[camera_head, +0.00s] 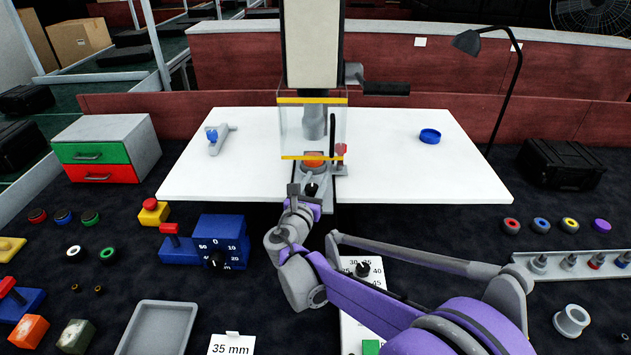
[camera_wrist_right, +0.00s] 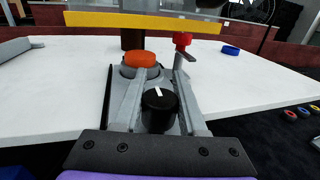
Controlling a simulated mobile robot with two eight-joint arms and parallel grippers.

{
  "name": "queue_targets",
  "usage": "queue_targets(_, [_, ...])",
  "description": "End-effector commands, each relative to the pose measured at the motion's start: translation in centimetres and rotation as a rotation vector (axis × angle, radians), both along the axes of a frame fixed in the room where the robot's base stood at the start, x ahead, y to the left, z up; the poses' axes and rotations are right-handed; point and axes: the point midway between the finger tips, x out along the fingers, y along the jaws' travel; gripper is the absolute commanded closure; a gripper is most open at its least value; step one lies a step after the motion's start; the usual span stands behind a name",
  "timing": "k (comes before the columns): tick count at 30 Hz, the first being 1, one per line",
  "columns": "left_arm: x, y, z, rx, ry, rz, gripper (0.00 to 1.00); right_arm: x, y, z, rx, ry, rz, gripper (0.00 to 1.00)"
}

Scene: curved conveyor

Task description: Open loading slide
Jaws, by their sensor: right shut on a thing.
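The loading slide is a grey carriage (camera_wrist_right: 130,72) at the foot of the machine. An orange round part (camera_wrist_right: 140,58) sits on it, close to the yellow lower edge of the clear guard (camera_head: 313,157). The slide's black knob (camera_wrist_right: 158,112) has a white mark. My right gripper (camera_head: 311,190) reaches in from the front, its two fingers shut on either side of the knob, as the right wrist view shows. The orange part also shows in the head view (camera_head: 315,161). My left gripper is in neither view.
The white table (camera_head: 400,170) is mostly clear, with a grey-blue tool (camera_head: 218,138) at left and a blue ring (camera_head: 430,136) at right. A red knob (camera_wrist_right: 183,39) stands right of the slide. A blue dial box (camera_head: 220,232) and grey tray (camera_head: 135,342) lie in front.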

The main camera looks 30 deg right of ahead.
Motion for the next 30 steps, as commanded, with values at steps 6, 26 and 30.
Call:
queue_targets(6, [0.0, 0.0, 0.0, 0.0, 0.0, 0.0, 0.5, 0.0, 0.0, 0.0, 0.0, 0.0, 0.0, 1.0])
queue_targets(26, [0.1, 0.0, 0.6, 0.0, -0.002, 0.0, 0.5, -8.1, 5.1, 0.0, 0.001, 0.0, 0.005, 1.0])
queue_targets(30, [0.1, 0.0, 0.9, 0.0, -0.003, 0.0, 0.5, -11.1, 6.9, 0.0, 0.001, 0.0, 0.005, 1.0])
